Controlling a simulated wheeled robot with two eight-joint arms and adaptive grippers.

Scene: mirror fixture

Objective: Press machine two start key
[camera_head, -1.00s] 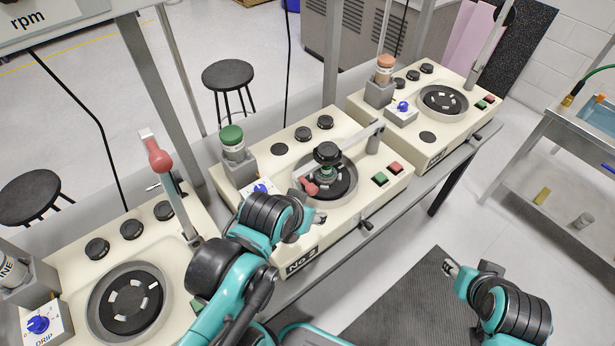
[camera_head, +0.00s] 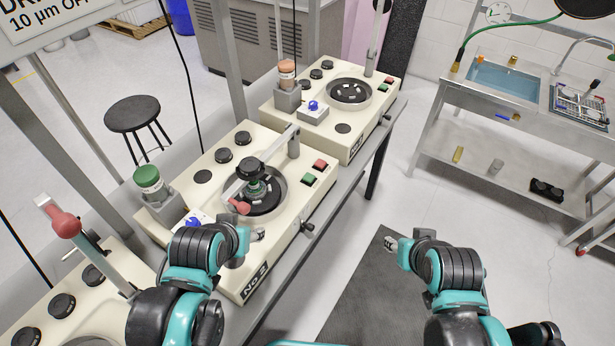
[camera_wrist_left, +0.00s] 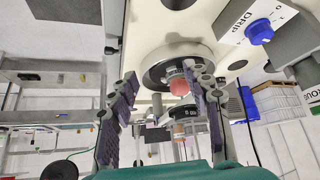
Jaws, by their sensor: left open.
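Machine No.2 (camera_head: 218,277) is a cream box in the middle of the head view. Its green key (camera_head: 309,180) and red key (camera_head: 320,164) sit side by side at its right end, uncovered. A round dark plate with an arm and a red knob (camera_head: 238,206) lies left of the keys. My left gripper (camera_head: 258,235) is over the machine's front left part, apart from the keys. In the left wrist view its fingers (camera_wrist_left: 161,78) are open, with the red knob (camera_wrist_left: 179,87) showing beyond them. My right gripper (camera_head: 391,244) is over the dark floor mat; its jaw opening is too small to judge.
Another machine (camera_head: 350,125) with its own green and red keys stands behind to the right. A third machine (camera_head: 100,318) is at lower left, with a raised lever (camera_head: 90,250). Metal posts rise behind the bench. A sink table (camera_head: 455,135) stands at right; the floor before it is clear.

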